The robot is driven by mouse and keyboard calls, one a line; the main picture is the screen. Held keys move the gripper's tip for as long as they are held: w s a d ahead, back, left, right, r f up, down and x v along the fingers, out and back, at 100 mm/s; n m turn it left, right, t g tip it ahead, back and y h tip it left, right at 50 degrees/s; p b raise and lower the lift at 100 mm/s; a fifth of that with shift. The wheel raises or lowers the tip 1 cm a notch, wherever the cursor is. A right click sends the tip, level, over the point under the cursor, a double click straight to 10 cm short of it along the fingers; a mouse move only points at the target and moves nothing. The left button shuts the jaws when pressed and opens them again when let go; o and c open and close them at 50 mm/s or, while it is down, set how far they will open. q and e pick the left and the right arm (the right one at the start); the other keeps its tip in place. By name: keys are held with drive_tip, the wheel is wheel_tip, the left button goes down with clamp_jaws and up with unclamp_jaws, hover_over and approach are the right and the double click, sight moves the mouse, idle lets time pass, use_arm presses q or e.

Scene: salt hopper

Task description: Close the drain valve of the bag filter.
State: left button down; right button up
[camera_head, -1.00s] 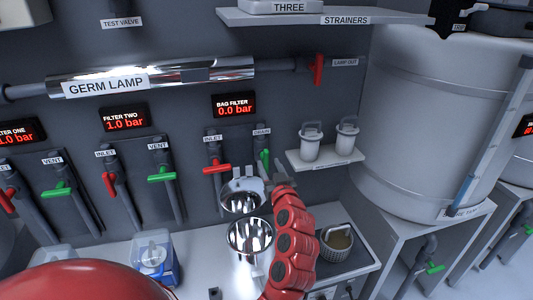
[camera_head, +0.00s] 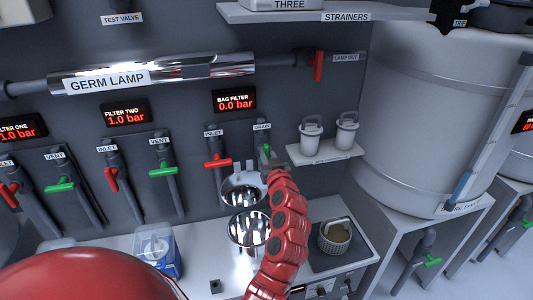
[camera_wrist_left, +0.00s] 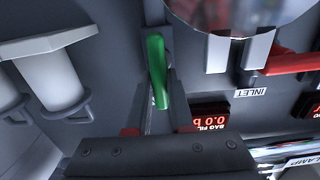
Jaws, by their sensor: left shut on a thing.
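The drain valve of the bag filter has a green handle (camera_head: 267,150) under the DRAIN label, mostly hidden by my gripper in the head view. In the left wrist view the green handle (camera_wrist_left: 157,72) lies roughly along its pipe, between my fingers. My left gripper (camera_head: 267,160) is shut on this handle, and it also shows in the left wrist view (camera_wrist_left: 160,118). The bag filter display (camera_head: 234,101) reads 0.0 bar. The red inlet handle (camera_head: 217,162) sits crosswise on its pipe, left of the drain. My right gripper is not in view.
An open shiny metal vessel (camera_head: 243,191) hangs just below the valves, close to my left arm. A second metal pot (camera_head: 248,231) stands on the counter. A shelf with two white strainers (camera_head: 311,139) is close on the right.

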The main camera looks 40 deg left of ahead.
use_arm(q)
drive_tip(key=shift+m, duration=0.3)
drive_tip(key=shift+w+d+f+m+b, duration=0.15)
drive_tip(key=shift+m+b, duration=0.25)
drive_tip(key=shift+m, duration=0.4)
drive_tip(key=m, duration=0.2)
drive_tip(key=shift+m+b, duration=0.3)
drive_tip(key=shift+w+d+f+m+p, duration=0.15)
drive_tip(key=shift+m+p, duration=0.3)
drive_tip(key=shift+m, duration=1.75)
drive_tip(key=shift+w+f+m+p, duration=0.1)
drive_tip(key=shift+f+m+p, duration=0.25)
drive_tip(key=shift+m, duration=1.85)
drive_tip(key=shift+w+d+f+m+p, duration=0.1)
drive_tip(key=shift+m+p, duration=0.45)
drive_tip(key=shift+m, duration=1.65)
